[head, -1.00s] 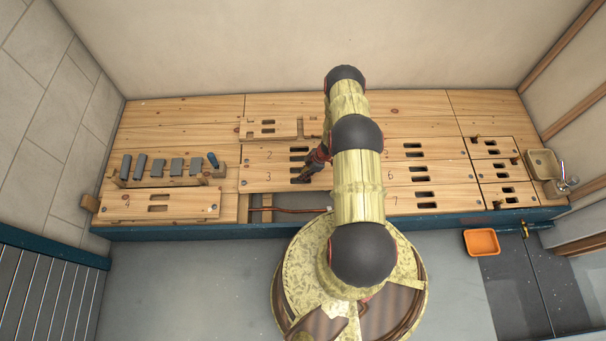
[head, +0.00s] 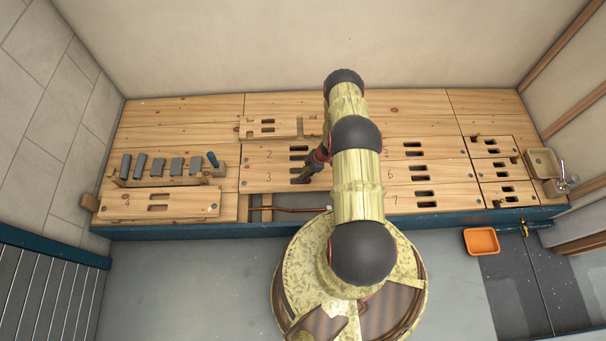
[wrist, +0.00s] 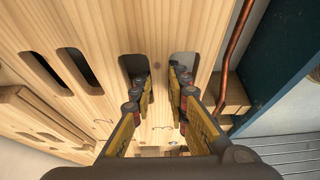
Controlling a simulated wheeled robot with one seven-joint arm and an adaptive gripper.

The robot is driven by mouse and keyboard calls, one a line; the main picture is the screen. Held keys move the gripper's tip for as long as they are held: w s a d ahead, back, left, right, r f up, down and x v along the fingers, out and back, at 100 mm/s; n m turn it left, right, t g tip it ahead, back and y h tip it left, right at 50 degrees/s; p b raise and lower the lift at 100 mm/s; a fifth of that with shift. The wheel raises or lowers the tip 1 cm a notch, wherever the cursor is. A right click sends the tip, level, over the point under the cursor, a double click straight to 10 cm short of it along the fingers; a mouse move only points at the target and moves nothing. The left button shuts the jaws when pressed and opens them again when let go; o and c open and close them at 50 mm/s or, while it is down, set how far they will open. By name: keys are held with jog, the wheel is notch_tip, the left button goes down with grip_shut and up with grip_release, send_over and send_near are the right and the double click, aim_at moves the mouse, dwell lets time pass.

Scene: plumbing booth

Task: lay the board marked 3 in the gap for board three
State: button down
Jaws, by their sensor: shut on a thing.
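The board marked 3 (head: 255,180) lies in front of the board marked 2 (head: 255,158), roughly in line with it. My gripper (head: 301,178) is over its slots. In the wrist view my gripper (wrist: 162,88) has one finger in each of two slots and is shut on the wooden bar between them; board 3 also shows there (wrist: 158,30). An open gap (head: 262,201) with a copper pipe lies along board 3's front edge. My arm hides the right part of board 3. I cannot tell whether board 3 is fully seated.
The board marked 4 (head: 185,205) lies at the front left, below a rack of grey tools (head: 160,180). A loose notched board (head: 285,127) lies behind board 2. Boards 6 (head: 450,171) and 7 (head: 450,196) lie right of my arm. An orange tray (head: 481,241) is on the floor.

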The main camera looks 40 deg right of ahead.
jog(key=shift+f, duration=1)
dwell(0.5)
jog(key=c, duration=1.7)
grip_release()
jog(key=shift+o, duration=0.2)
jog(key=shift+s, duration=0.1)
jog(key=shift+d+r, duration=0.25)
jog(key=shift+r, duration=0.25)
jog(key=v, duration=1.1)
jog(key=shift+s+f, duration=0.1)
